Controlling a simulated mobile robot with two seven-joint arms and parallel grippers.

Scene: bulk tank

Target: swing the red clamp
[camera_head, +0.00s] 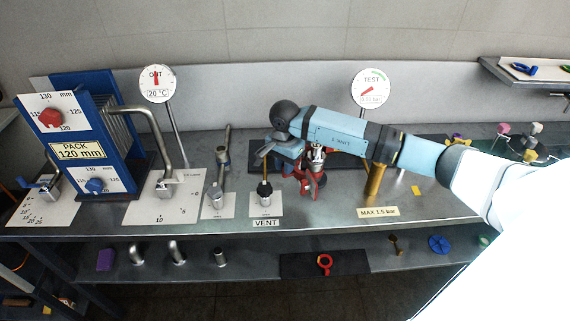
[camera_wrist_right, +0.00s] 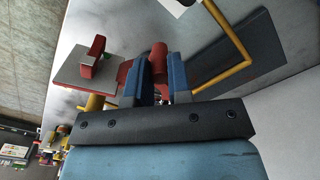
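The red clamp (camera_head: 312,187) is on a metal pipe fitting on the bench, right of the VENT label. My right arm covers part of it from above. My right gripper (camera_head: 272,152) is at the clamp's upper left in the head view. In the wrist view, the two blue fingers (camera_wrist_right: 158,72) stand close together, with a red part of the clamp (camera_wrist_right: 158,54) filling the gap at their tips. They appear closed on it. More red (camera_wrist_right: 124,74) shows left of the fingers. My left gripper is not in view.
A yellow-handled vent valve (camera_head: 265,188) stands just left of the clamp, and a brass post (camera_head: 375,180) stands to the right. The TEST gauge (camera_head: 371,88) is behind. A blue plate pack (camera_head: 120,135) fills the left end. A lower shelf holds loose parts.

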